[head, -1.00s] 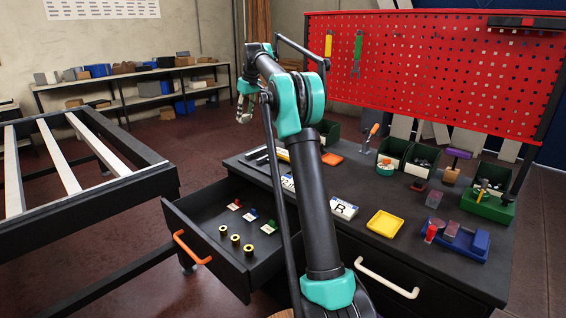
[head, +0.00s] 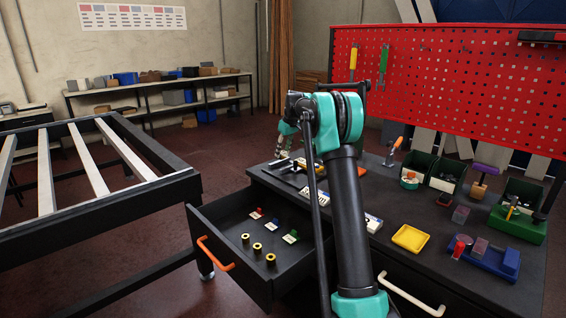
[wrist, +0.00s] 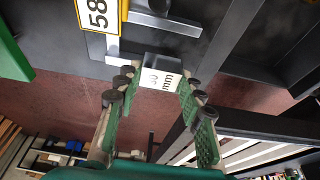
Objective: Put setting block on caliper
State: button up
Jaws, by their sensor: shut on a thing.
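My gripper (wrist: 158,88) is shut on the setting block (wrist: 161,78), a small block with a white face marked "mm"; its number is partly hard to read. The fingers hold it from both sides. In the wrist view the caliper (wrist: 166,23), with pale metal bars, lies just beyond the block beside a yellow-framed plate reading "58". The block appears apart from it, though the height gap is unclear. In the head view my gripper (head: 284,146) is at the workbench's back left edge, close to the caliper area; my arm hides part of it.
An open drawer (head: 222,222) holds several brass cylinders and coloured tags. A yellow tray (head: 410,238), a blue holder (head: 482,262) and green bins (head: 447,174) stand on the right of the bench. A red pegboard (head: 450,80) rises behind.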

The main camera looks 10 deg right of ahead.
jog(key=shift+f, duration=2.6)
jog(key=shift+f, duration=0.1)
jog(key=o, duration=1.3)
jog(key=v, duration=1.2)
jog(key=s+f+m, duration=0.2)
jog(key=s+f, duration=0.5)
jog(key=s, duration=1)
jog(key=s+d+f+m+t+h, duration=0.1)
jog(key=s+f, duration=0.6)
jog(key=s, duration=1.1)
jog(key=s+d+f+m+h, duration=0.1)
jog(key=s+f+m, duration=0.3)
jog(key=s, duration=1.4)
notch_tip(320, 180, down, 4)
jog(key=shift+r, duration=0.1)
